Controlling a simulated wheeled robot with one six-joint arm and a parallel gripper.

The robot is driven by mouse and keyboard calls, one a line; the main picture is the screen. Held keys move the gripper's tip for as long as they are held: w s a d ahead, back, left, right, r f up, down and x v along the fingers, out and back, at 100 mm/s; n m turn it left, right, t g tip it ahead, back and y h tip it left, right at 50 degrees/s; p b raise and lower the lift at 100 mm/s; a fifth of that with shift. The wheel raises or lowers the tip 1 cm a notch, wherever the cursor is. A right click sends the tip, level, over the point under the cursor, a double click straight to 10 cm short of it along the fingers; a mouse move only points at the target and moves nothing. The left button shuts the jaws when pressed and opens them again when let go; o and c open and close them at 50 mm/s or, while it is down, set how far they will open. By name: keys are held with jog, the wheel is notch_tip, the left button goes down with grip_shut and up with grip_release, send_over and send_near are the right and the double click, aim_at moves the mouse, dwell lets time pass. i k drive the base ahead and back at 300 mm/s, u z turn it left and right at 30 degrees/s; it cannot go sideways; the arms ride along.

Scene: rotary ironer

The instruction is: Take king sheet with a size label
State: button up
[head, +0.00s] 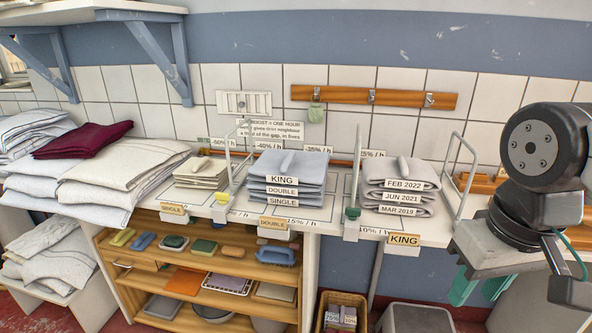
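A grey-blue folded sheet with a white KING label (289,167) lies on top of the middle stack on the white bench. Below it in that stack are a sheet labelled DOUBLE (283,191) and one labelled SINGLE (283,202). The right stack of grey sheets carries date labels: FEB 2022 (405,185), JUN 2021 (400,197) and MAR 2019 (399,210). A separate KING card (404,240) hangs on the bench's front edge below the right stack.
Wire dividers (463,180) stand beside the stacks. A beige stack (202,172) and piles of white linen with a maroon cloth (84,140) lie to the left. A shelf unit (200,262) with brushes is under the bench; a wicker basket (341,311) stands on the floor.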

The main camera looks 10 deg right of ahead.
aim_at(309, 168)
jog(key=z, duration=0.2)
jog(key=i, duration=1.25)
jog(key=u, duration=0.75)
